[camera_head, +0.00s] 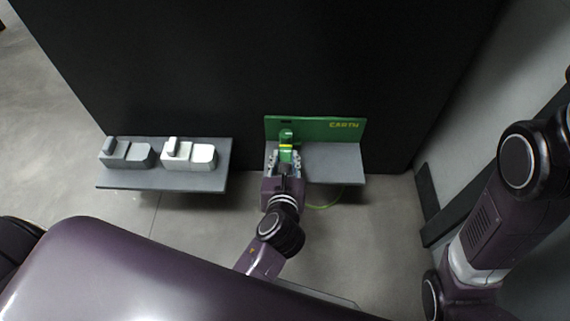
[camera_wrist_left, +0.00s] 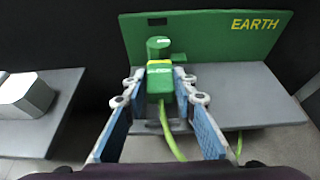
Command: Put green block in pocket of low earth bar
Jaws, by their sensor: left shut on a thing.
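A green panel lettered EARTH (camera_head: 318,128) stands at the back of a grey shelf; it also shows in the wrist view (camera_wrist_left: 215,35). A dark slot (camera_wrist_left: 157,21) shows near its top left. My left gripper (camera_head: 285,158) is shut on the green block (camera_wrist_left: 159,82), which has a yellow band and a green cable (camera_wrist_left: 172,135) hanging from it. The block is in front of the panel, over the left part of the shelf. A rounded green piece (camera_wrist_left: 158,46) shows just beyond the yellow band; I cannot tell whether it belongs to the block. The pocket cannot be made out clearly.
The grey shelf (camera_head: 335,162) is bare to the right of the gripper. A second grey shelf (camera_head: 165,182) at left carries white and grey fittings (camera_head: 190,153). A dark wall (camera_head: 240,80) stands behind both. My right arm (camera_head: 485,220) is at right, its gripper out of view.

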